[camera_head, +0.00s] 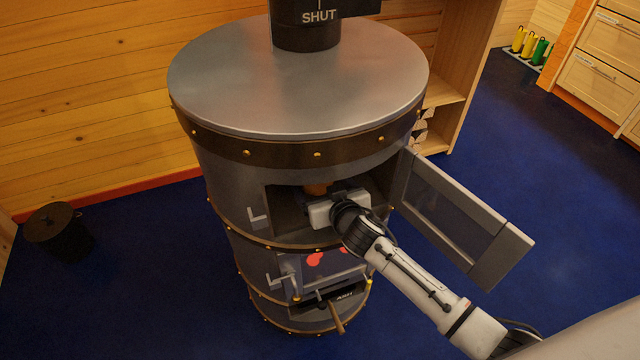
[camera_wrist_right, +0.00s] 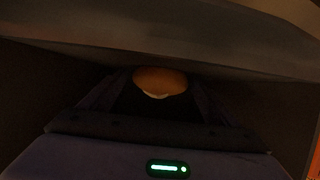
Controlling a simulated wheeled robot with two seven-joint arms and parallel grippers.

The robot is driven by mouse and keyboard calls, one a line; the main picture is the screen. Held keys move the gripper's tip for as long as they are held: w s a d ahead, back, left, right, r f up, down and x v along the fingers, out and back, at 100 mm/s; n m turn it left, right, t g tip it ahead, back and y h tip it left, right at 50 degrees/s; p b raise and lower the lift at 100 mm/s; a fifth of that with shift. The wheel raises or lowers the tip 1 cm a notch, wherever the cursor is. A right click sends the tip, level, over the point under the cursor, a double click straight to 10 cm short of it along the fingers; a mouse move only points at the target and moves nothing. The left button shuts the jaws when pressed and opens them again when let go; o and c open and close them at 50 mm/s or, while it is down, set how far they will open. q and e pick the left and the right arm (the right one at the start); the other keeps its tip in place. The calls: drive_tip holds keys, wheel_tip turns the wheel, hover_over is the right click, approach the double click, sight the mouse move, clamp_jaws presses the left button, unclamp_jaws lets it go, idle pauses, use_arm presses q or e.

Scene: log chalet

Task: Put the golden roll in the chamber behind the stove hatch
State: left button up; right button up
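The golden roll (camera_head: 317,188) is inside the chamber (camera_head: 284,209) of the stove, and only a small part of it shows in the head view. My right gripper (camera_head: 325,197) reaches into the chamber through the open hatch. In the right wrist view, the golden roll (camera_wrist_right: 160,80) fills the gap between the two dark fingertips, which look shut on it. The chamber is dark, so the roll's contact with the floor cannot be told. The hatch (camera_head: 455,212) stands swung open to the right. My left gripper is not in view.
The round stove top (camera_head: 300,85) carries a flue pipe marked SHUT (camera_head: 305,30). Below the chamber are a glazed fire door (camera_head: 330,270) and an ash drawer (camera_head: 335,300). A dark bucket (camera_head: 58,235) stands at left. The blue floor is otherwise mostly clear.

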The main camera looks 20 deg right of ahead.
drive_tip(key=shift+o, duration=0.3)
drive_tip(key=shift+r, duration=0.1)
drive_tip(key=shift+s+r, duration=0.1)
drive_tip(key=shift+s, duration=0.1)
drive_tip(key=p+v, duration=0.1)
drive_tip(key=v, duration=1)
drive_tip(key=shift+p, duration=0.35)
drive_tip(key=s+a+f+g+y, duration=0.1)
drive_tip(key=s+f+g, duration=0.1)
drive_tip(key=s+f, duration=0.5)
drive_tip(key=s+a+f+n+g+y, duration=0.1)
drive_tip(key=s+f+g, duration=0.2)
drive_tip(key=s+f, duration=0.4)
drive_tip(key=s, duration=0.8)
drive_tip(key=shift+s+a+f+n, duration=0.25)
drive_tip(key=shift+f+n, duration=0.05)
